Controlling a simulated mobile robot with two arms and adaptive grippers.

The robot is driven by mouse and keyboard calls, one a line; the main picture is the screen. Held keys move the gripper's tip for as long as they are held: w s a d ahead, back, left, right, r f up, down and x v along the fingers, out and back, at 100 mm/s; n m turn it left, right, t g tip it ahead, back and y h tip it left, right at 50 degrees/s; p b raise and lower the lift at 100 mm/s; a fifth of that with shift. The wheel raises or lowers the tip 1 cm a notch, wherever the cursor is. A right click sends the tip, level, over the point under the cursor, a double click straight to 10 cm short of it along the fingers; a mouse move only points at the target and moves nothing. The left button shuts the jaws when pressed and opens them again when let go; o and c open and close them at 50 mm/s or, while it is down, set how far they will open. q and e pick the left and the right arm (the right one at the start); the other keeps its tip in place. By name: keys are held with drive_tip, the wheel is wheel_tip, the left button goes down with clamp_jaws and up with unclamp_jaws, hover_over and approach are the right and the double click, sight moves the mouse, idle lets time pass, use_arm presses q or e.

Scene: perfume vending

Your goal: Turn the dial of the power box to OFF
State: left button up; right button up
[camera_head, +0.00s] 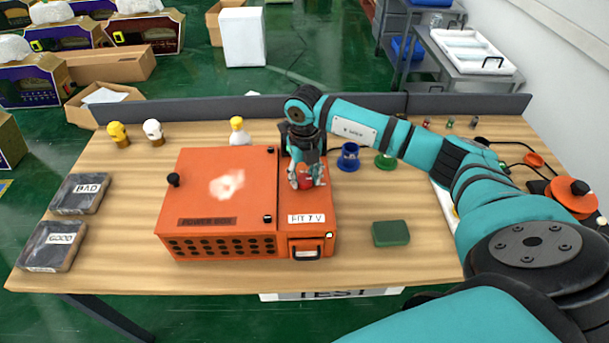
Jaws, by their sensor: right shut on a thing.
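The orange power box (190,193) sits on the wooden table, with a "POWER BOX" label on its front and a black knob on its left top. A small red dial (306,182) is on the right part of its top. My right gripper (306,184) points down and is shut on the red dial, its fingers on either side. The fingers partly hide the dial, so its setting cannot be read. A white label (306,218) is on the box in front of the dial. My left gripper is not in view.
Trays marked BAD (80,194) and GOOD (52,246) lie at the left. A blue cup (348,157) and a green block (391,233) are right of the box. Small bottles stand along the back, below a grey partition (200,109).

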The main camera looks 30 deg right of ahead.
drive_tip(key=shift+f+n+b, duration=0.15)
drive_tip(key=shift+n+b, duration=0.55)
drive_tip(key=shift+b, duration=0.25)
drive_tip(key=n+b, duration=0.3)
drive_tip(key=shift+w, duration=0.1)
drive_tip(key=n+b, duration=0.3)
drive_tip(key=n, duration=0.1)
drive_tip(key=shift+b, duration=0.35)
drive_tip(key=n+b, duration=0.3)
drive_tip(key=n, duration=0.1)
drive_tip(key=shift+n, duration=0.3)
drive_tip(key=n+b, duration=0.1)
drive_tip(key=n, duration=0.2)
drive_tip(key=n+b, duration=0.1)
drive_tip(key=shift+r+n+b, duration=0.25)
drive_tip(key=shift+n+b, duration=0.1)
drive_tip(key=shift+n, duration=0.05)
drive_tip(key=o, duration=1.2)
